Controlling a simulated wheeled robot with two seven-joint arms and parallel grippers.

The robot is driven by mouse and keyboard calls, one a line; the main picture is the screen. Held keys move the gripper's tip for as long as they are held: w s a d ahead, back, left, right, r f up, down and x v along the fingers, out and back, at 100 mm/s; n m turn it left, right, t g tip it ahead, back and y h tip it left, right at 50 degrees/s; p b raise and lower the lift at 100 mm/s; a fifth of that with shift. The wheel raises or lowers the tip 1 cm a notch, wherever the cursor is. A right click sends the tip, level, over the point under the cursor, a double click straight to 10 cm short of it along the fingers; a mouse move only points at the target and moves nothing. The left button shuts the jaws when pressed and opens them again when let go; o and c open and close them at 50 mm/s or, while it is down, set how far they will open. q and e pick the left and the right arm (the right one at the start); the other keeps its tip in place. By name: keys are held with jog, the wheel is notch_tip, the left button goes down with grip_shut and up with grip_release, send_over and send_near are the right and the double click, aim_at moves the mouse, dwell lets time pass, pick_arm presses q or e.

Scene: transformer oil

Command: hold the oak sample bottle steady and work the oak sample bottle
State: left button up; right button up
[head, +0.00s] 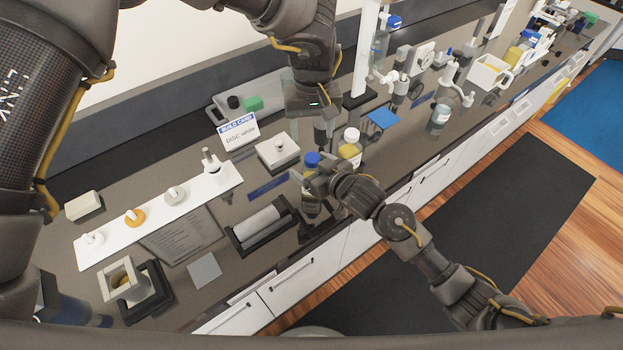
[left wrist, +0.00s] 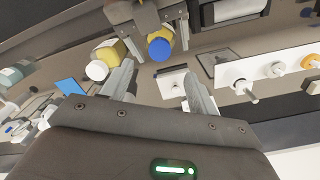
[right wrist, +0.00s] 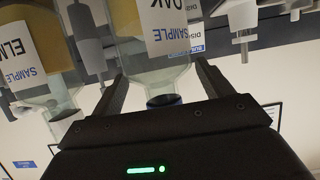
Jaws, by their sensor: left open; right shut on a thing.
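The oak sample bottle (head: 311,203) stands upright near the counter's front edge, with a blue cap (head: 312,159) and yellow liquid. Its OAK label (right wrist: 165,25) shows upside down in the right wrist view. My right gripper (head: 322,182) is shut around the bottle below the cap. My left gripper (head: 322,132) is open and empty, above and behind the bottle. In the left wrist view the blue cap (left wrist: 159,48) appears beyond the open left fingers, apart from them.
A white-capped elm sample bottle (head: 350,148) stands close to the right of the oak bottle; its label (right wrist: 22,55) shows in the right wrist view. A white box (head: 278,152), a black cradle with a roll (head: 262,228) and a card (head: 238,132) lie to the left.

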pick_arm(q)
jog(key=shift+r, duration=1.5)
pick_arm(e)
jog(key=o, duration=1.9)
jog(key=shift+s+d+r, duration=0.1)
jog(key=shift+s+d, duration=0.1)
jog(key=shift+s, duration=0.05)
pick_arm(q)
jog(key=shift+f+b, duration=0.85)
pick_arm(e)
jog(key=shift+v, duration=5.1)
